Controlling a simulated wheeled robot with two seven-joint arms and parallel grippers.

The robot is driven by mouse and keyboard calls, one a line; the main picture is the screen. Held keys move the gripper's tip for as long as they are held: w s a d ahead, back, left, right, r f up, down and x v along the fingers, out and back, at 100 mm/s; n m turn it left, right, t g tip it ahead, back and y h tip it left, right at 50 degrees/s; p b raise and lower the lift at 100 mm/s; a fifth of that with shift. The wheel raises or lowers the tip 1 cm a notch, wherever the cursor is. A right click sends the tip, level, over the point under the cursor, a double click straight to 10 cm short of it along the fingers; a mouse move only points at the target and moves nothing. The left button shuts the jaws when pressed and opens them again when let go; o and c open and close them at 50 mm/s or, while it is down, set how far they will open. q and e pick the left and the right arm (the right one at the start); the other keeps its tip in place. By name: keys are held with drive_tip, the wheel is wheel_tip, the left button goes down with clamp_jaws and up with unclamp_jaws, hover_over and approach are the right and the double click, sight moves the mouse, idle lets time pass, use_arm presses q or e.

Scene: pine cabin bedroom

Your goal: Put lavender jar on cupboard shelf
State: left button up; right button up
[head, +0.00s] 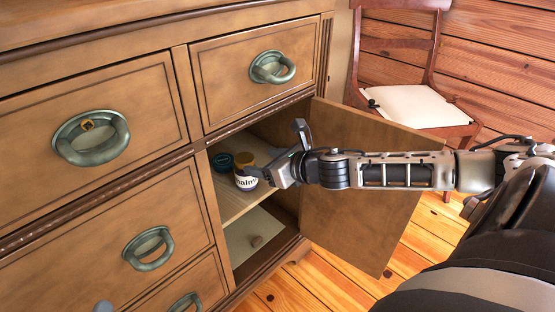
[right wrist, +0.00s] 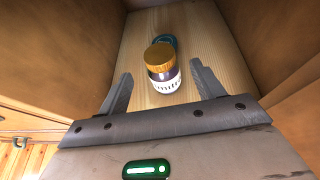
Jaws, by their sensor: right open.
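The lavender jar (head: 246,177) has a gold lid and a white label with dark letters, partly readable. It stands upright on the cupboard shelf (head: 232,203). In the right wrist view the jar (right wrist: 162,70) shows a purplish body between lid and label. My right gripper (head: 279,152) reaches in through the open door, beside the jar. Its jaws are open, and in the wrist view its fingers stand apart on either side below the jar, with gaps and no visible contact.
A teal round object (head: 222,162) stands on the shelf just behind the jar. The cupboard door (head: 350,200) hangs open below my right forearm. A chair (head: 410,105) stands beyond the door.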

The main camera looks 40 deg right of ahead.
use_arm(q)
drive_tip(key=shift+w+a+m+y+p, duration=0.15)
drive_tip(key=shift+m+y+p, duration=0.15)
drive_tip(key=shift+p, duration=0.2)
use_arm(e)
drive_tip(key=v, duration=0.4)
drive_tip(key=shift+s+r, duration=0.1)
drive_tip(key=shift+s, duration=0.05)
use_arm(q)
drive_tip(key=shift+f, duration=0.2)
